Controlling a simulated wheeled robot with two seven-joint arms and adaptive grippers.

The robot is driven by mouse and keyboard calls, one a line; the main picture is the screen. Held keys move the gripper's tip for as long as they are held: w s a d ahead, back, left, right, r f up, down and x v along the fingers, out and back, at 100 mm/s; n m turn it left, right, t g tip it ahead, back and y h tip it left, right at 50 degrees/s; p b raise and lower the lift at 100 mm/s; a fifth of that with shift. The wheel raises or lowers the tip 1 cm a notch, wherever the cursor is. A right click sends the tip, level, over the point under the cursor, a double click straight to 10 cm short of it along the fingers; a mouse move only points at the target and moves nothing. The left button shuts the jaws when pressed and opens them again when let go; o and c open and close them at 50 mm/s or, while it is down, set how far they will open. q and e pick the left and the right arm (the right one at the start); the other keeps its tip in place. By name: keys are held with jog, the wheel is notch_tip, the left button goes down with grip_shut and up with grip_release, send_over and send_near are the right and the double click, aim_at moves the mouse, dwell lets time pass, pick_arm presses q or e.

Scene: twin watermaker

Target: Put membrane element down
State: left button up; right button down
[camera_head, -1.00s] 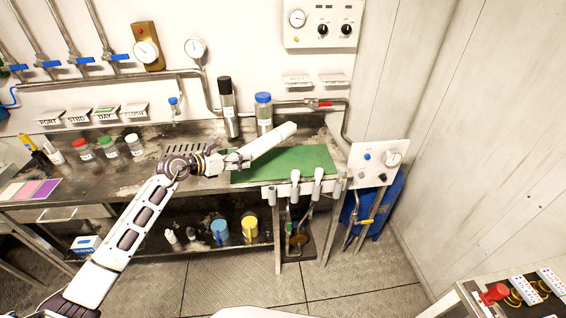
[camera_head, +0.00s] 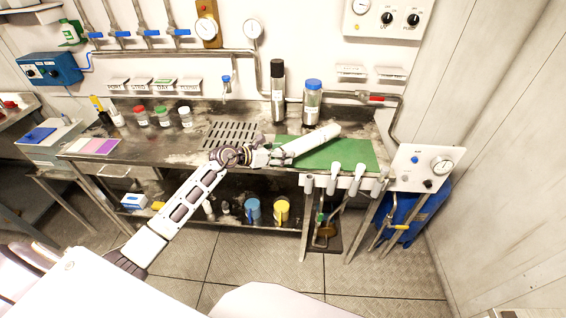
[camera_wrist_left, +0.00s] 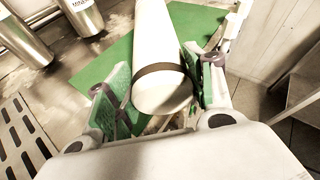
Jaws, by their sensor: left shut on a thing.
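The membrane element (camera_head: 312,141) is a white cylinder lying over the green mat (camera_head: 357,152) on the steel bench. My left gripper (camera_head: 279,155) is shut on its near end. In the left wrist view the membrane element (camera_wrist_left: 158,50) runs away from me between the two fingers of my left gripper (camera_wrist_left: 158,92), with a dark band near its near end. The green mat (camera_wrist_left: 100,66) lies beneath it. I cannot tell whether the element touches the mat. My right gripper is not in view.
A black-capped cylinder (camera_head: 278,95) and a blue-capped cylinder (camera_head: 312,102) stand behind the mat. A drain grate (camera_head: 232,133) lies left of it. Several grey pipe-like holders (camera_head: 335,178) line the bench front.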

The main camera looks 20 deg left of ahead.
pick_arm(q)
jog(key=shift+f, duration=0.35)
jog(key=shift+f, duration=1.85)
jog(key=o, duration=1.4)
jog(key=shift+f, duration=0.1)
jog(key=shift+o, duration=0.2)
jog(key=shift+s+a, duration=0.1)
